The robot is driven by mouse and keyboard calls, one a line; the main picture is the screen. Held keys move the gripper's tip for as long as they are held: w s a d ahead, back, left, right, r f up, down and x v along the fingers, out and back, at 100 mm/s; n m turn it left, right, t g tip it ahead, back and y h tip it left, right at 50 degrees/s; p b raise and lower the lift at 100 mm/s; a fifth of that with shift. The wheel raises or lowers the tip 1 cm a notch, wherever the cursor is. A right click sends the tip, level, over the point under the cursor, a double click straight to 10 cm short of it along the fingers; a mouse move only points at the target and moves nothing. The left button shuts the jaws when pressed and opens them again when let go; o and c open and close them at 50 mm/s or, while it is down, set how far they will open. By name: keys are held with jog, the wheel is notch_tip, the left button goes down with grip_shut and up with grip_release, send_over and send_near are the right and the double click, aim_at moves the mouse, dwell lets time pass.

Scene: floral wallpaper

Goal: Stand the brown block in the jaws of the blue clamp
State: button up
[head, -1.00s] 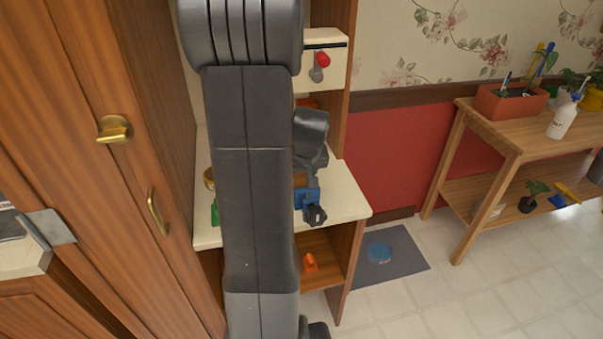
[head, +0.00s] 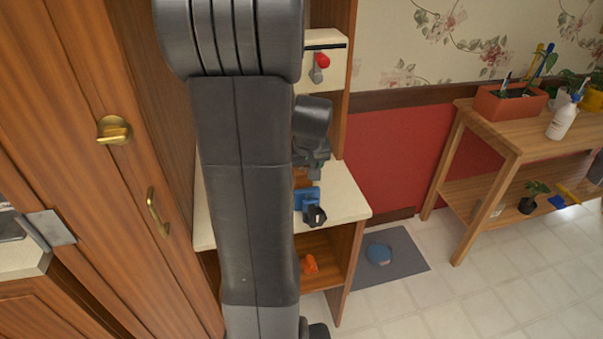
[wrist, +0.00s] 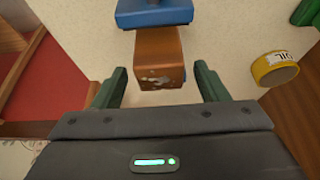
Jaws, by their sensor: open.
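The brown block (wrist: 159,58) stands on the pale counter against the blue clamp (wrist: 153,13). In the wrist view its upper end joins the clamp's blue part; I cannot tell whether the jaws grip it. My gripper (wrist: 161,76) is open, with a dark green finger to either side of the block's near end and gaps between. In the head view the blue clamp (head: 307,199) with its black knob sits at the counter's front, and a little of the brown block (head: 301,180) shows behind it. My arm hides much of the counter.
A yellow tin (wrist: 275,69) and a green object (wrist: 306,12) are on the counter to the right in the wrist view. An orange item (head: 309,264) lies on the shelf below.

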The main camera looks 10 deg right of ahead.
jog(key=v, duration=0.8)
jog(key=shift+r, duration=0.1)
dwell(0.9)
